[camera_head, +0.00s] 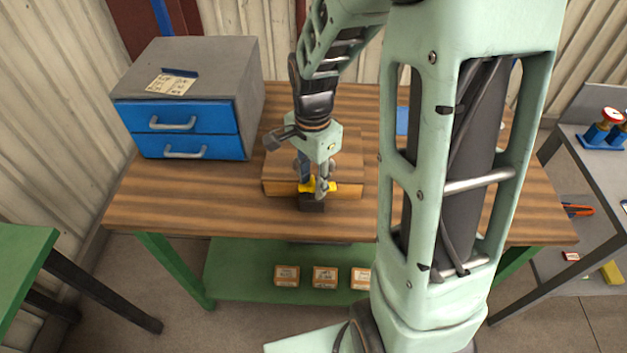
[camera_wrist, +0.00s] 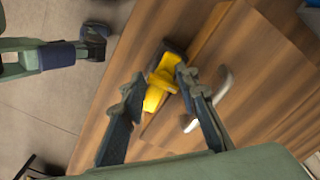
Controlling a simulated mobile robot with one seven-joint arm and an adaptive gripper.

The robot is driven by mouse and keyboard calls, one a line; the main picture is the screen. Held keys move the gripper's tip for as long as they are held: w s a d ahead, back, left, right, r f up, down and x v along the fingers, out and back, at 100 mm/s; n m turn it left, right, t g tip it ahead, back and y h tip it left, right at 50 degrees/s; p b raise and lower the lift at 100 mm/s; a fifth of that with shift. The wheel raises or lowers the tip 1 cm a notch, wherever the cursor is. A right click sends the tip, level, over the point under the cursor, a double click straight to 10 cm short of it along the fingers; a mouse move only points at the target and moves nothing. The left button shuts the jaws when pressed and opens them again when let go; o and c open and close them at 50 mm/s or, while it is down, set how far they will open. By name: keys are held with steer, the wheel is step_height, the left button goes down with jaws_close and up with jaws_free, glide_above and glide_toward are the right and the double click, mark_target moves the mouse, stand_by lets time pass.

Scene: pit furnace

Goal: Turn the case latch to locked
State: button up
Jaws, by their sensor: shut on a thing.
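The wooden case (camera_head: 350,160) sits closed on the workbench, front side towards me. It also shows in the wrist view (camera_wrist: 250,60). Its yellow latch (camera_head: 331,187) is on the front edge. In the wrist view the yellow latch (camera_wrist: 155,96) lies between my fingers, with a dark block beside it. My gripper (camera_head: 318,188) points down at the case front and is shut on the latch. In the wrist view the fingers (camera_wrist: 158,84) stand either side of it, the right one closest. The fingers partly hide the latch in the head view, so its exact angle is unclear.
A grey cabinet with blue drawers (camera_head: 188,131) stands at the back left of the wooden workbench (camera_head: 160,205). A curved metal handle (camera_wrist: 217,98) is close to my right finger. Small boxes (camera_head: 325,277) sit on the green lower shelf. A grey side table (camera_head: 590,160) is at the right.

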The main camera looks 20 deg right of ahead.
steer(key=shift+s+d+n, duration=0.2)
steer(key=shift+d+n, duration=0.05)
steer(key=shift+n, duration=0.05)
steer(key=n, duration=0.3)
steer(key=shift+d+f+n, duration=0.1)
steer(key=shift+d+n, duration=0.05)
steer(key=shift+n, duration=0.25)
steer(key=n, duration=0.4)
steer(key=shift+n, duration=0.3)
steer(key=n, duration=0.5)
steer(key=shift+w+d, duration=0.1)
steer(key=shift+w, duration=0.15)
steer(key=shift+w+n, duration=0.25)
steer(key=shift+n, duration=1.55)
